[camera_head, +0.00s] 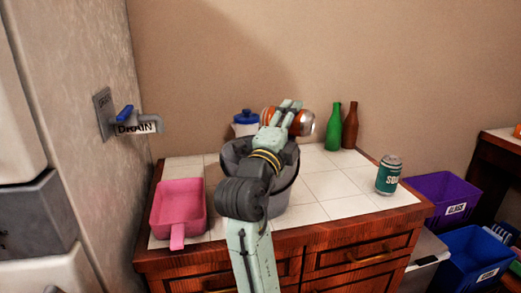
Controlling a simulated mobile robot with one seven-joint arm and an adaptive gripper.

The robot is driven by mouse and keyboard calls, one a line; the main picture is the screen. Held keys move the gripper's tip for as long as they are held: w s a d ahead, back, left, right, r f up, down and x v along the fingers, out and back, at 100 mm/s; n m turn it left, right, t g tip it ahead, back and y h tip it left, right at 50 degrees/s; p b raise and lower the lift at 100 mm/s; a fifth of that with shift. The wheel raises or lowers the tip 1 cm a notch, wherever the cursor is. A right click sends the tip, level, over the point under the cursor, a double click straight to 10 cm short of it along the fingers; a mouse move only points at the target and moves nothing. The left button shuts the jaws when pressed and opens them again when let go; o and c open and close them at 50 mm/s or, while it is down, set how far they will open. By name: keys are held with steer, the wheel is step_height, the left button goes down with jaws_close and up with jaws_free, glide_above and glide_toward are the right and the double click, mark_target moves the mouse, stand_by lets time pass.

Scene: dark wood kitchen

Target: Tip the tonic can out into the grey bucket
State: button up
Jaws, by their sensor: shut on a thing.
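My gripper (289,113) is shut on an orange-brown can with a silver end (304,122), likely the tonic can. The can lies tilted on its side, its silver end toward the right. Its label cannot be read, and my fingers cover its middle. The grey bucket (283,198) stands on the white tiled counter. My gripper and the can show above the bucket's far rim in this view. My arm hides much of the bucket and its inside. Whether anything runs out of the can cannot be seen.
A pink scoop-like tray (179,207) lies left of the bucket. A blue-lidded white container (245,123) stands behind it. A green bottle (334,129) and a brown bottle (350,127) stand at the back. A soda can (388,175) stands at right. A drain tap (130,116) juts from the left wall.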

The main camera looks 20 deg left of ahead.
steer(key=shift+a+f+n, duration=0.1)
steer(key=shift+f+n, duration=0.1)
steer(key=shift+n, duration=0.5)
steer(key=shift+a+r+n+y+p, duration=0.2)
steer(key=shift+r+n+y+p, duration=0.3)
steer(key=shift+n+p, duration=0.45)
stand_by(0.4)
steer(key=shift+a+f+n+y, duration=0.15)
steer(key=shift+f+n+y, duration=0.2)
steer(key=shift+n, duration=0.6)
steer(key=shift+a+r+n+y, duration=0.1)
steer(key=shift+a+n+y, duration=0.15)
steer(key=shift+n, duration=0.35)
steer(key=shift+r+p, duration=0.1)
steer(key=shift+p, duration=0.25)
steer(key=shift+a+r+n+g+y+p, duration=0.2)
steer(key=shift+r+n+g+y+p, duration=0.15)
steer(key=shift+n+p, duration=0.5)
steer(key=shift+w+a+r+n+y+p, duration=0.1)
steer(key=shift+a+n+y+p, duration=0.1)
steer(key=shift+n+p, duration=0.3)
steer(key=shift+a+r+n+y+p, duration=0.1)
steer(key=shift+a+n+y+p, duration=0.05)
steer(key=shift+n, duration=0.5)
steer(key=shift+a+n+g+p, duration=0.25)
steer(key=shift+n+p, duration=0.05)
steer(key=shift+n, duration=0.2)
